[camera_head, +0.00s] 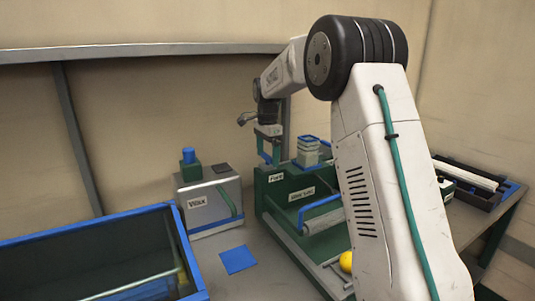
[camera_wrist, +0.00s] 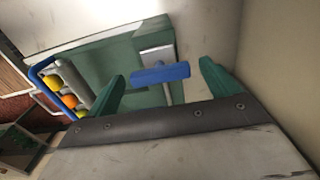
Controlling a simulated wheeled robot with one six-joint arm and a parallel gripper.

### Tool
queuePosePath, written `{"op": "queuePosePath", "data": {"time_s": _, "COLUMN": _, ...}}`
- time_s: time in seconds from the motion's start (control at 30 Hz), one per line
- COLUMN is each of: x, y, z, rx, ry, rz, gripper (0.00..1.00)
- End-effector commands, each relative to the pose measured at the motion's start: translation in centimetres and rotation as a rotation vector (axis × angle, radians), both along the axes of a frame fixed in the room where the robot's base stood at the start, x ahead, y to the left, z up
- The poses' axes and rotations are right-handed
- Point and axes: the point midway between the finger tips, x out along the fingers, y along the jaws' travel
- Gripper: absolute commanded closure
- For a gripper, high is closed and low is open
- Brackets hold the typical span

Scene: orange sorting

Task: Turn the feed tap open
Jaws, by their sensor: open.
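In the wrist view, a blue bar-shaped tap handle (camera_wrist: 160,73) stands out from the green machine, beside a grey block (camera_wrist: 157,56). My gripper (camera_wrist: 161,85) is open, its two green fingers spread either side of the handle, with visible gaps on both sides. I cannot tell how far the handle lies beyond the fingertips. In the head view, my gripper (camera_head: 268,158) points down over the back left end of the green machine (camera_head: 285,190). I cannot make out the tap handle there for certain.
A grey box marked WAX (camera_head: 208,203) with a blue-topped knob stands left of the machine. A blue-rimmed bin (camera_head: 90,228) is at front left, and a blue square (camera_head: 238,260) lies on the table. Yellow and orange fruit (camera_wrist: 68,101) sits by the blue rail in the wrist view.

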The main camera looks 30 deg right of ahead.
Motion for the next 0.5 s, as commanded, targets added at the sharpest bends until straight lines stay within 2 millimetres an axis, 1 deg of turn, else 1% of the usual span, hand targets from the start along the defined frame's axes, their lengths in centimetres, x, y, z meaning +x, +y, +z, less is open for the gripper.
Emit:
{"op": "queuePosePath", "data": {"time_s": 0.07, "x": 0.0, "y": 0.0, "z": 0.01, "rx": 0.0, "ry": 0.0, "rz": 0.0, "gripper": 0.13}}
{"op": "queuePosePath", "data": {"time_s": 0.1, "x": 0.0, "y": 0.01, "z": 0.01, "rx": 0.0, "ry": 0.0, "rz": 0.0, "gripper": 0.16}}
{"op": "queuePosePath", "data": {"time_s": 0.17, "x": 0.0, "y": 0.01, "z": 0.02, "rx": 0.0, "ry": 0.0, "rz": 0.0, "gripper": 0.32}}
{"op": "queuePosePath", "data": {"time_s": 0.2, "x": 0.0, "y": 0.01, "z": 0.02, "rx": 0.0, "ry": 0.0, "rz": 0.0, "gripper": 0.43}}
{"op": "queuePosePath", "data": {"time_s": 0.23, "x": 0.0, "y": 0.01, "z": 0.02, "rx": 0.0, "ry": 0.0, "rz": 0.0, "gripper": 0.52}}
{"op": "queuePosePath", "data": {"time_s": 0.27, "x": 0.0, "y": 0.01, "z": 0.02, "rx": 0.0, "ry": 0.0, "rz": 0.0, "gripper": 0.57}}
{"op": "queuePosePath", "data": {"time_s": 0.5, "x": 0.01, "y": 0.01, "z": 0.04, "rx": 0.0, "ry": 0.0, "rz": 0.01, "gripper": 0.57}}
